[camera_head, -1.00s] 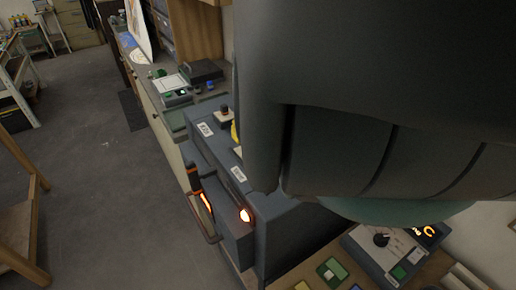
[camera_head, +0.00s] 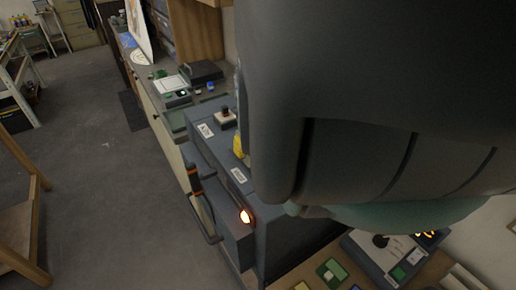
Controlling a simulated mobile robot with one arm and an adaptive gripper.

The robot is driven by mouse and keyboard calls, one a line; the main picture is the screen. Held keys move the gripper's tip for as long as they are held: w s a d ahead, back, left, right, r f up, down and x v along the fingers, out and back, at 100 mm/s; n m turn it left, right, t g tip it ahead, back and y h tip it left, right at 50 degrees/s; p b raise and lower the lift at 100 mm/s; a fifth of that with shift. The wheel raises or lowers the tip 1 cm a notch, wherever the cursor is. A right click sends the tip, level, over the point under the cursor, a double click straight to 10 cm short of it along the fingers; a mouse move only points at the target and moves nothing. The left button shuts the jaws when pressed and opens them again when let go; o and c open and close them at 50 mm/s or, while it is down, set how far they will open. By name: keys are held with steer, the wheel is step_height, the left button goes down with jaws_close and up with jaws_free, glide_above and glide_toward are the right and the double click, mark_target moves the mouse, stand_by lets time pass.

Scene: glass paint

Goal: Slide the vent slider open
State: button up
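A dark grey kiln-like box (camera_head: 275,236) stands at the centre, with white labels on its top and a round orange-glowing spot (camera_head: 246,216) on its front corner. On its top are a black knob on a pale base (camera_head: 226,117) and a yellow piece (camera_head: 239,147) partly covered by my arm. I cannot tell for certain which part is the vent slider. My large dark arm fills the upper right and hides much of the box top. My gripper does not show.
A control panel with a dial and green button (camera_head: 385,255) is at lower right. A bench at the back holds a small device with a green button (camera_head: 176,96) and a dark box (camera_head: 201,72). A wooden frame (camera_head: 22,215) stands left. The grey floor (camera_head: 110,190) between is clear.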

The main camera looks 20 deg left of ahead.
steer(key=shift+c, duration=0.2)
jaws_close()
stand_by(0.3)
